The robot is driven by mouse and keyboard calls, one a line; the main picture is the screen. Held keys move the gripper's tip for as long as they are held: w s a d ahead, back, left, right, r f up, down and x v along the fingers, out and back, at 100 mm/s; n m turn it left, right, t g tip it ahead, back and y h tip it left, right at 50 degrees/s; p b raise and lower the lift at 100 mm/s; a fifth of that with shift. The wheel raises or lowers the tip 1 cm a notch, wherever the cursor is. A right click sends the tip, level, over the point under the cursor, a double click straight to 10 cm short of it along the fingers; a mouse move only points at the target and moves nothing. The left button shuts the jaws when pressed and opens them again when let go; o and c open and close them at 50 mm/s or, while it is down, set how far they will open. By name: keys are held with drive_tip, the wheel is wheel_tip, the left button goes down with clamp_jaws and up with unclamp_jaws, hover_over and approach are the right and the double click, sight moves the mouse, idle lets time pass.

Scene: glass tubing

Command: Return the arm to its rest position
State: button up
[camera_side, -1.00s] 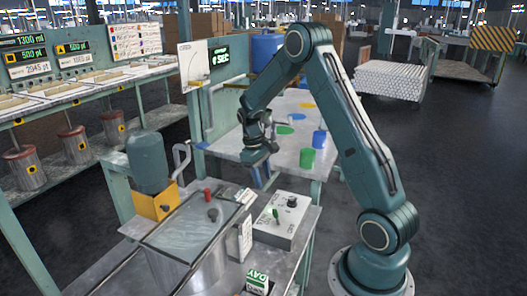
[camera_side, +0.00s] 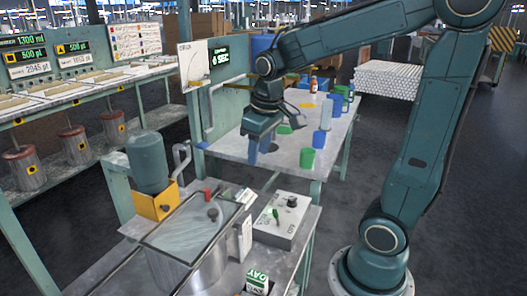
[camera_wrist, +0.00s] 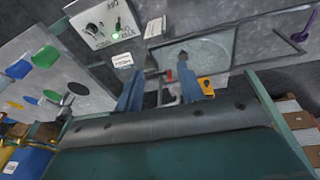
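My gripper (camera_side: 260,150) hangs from my dark green arm, pointing down, above the near part of the grey table (camera_side: 230,146) in the side view. In the wrist view my gripper (camera_wrist: 158,84) shows two blue fingers held well apart with nothing between them, so it is open and empty. My arm is bent: its upper link rises steeply at the right and its forearm reaches left, nearly level. The elbow touches the top edge of the side view and is partly cut off.
A control box (camera_side: 282,220) and a metal vat (camera_side: 188,240) are on the near bench. A panel reading seconds (camera_side: 219,56) stands behind.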

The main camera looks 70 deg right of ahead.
drive_tip(key=s+a+r+n+t+y, duration=0.1)
drive_tip(key=s+a+r+t, duration=0.2)
drive_tip(key=s+a, duration=0.5)
drive_tip(key=s, duration=0.3)
drive_tip(key=shift+s, duration=0.3)
